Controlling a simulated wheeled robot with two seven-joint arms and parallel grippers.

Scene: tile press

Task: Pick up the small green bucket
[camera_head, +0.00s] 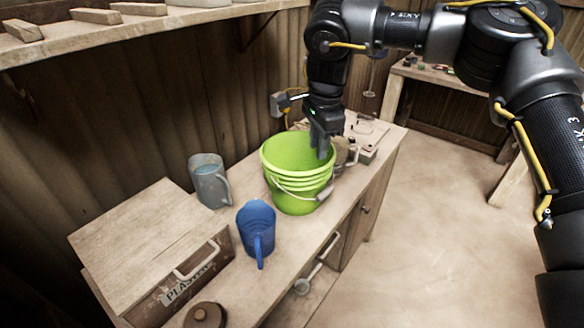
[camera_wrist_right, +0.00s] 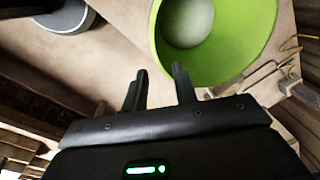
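The small green bucket (camera_head: 290,185) stands upright on the wooden counter, with its wire handle and pale grip hanging at the front right side. My right gripper (camera_head: 322,150) points down at the right part of the bucket's rim. In the right wrist view, the bucket (camera_wrist_right: 235,50) fills the upper right. The fingers of the right gripper (camera_wrist_right: 160,72) are apart with nothing between them. The right finger overlaps the edge of the bucket in that picture; I cannot tell whether it touches. My left gripper is not in view.
A blue mug (camera_head: 257,225) and a grey jug (camera_head: 208,182) stand left of the bucket. A wooden plaster box (camera_head: 140,235) sits further left. Small items (camera_head: 345,155) lie close behind the bucket. A shelf (camera_head: 130,28) overhangs at upper left. Open floor (camera_head: 430,220) lies right.

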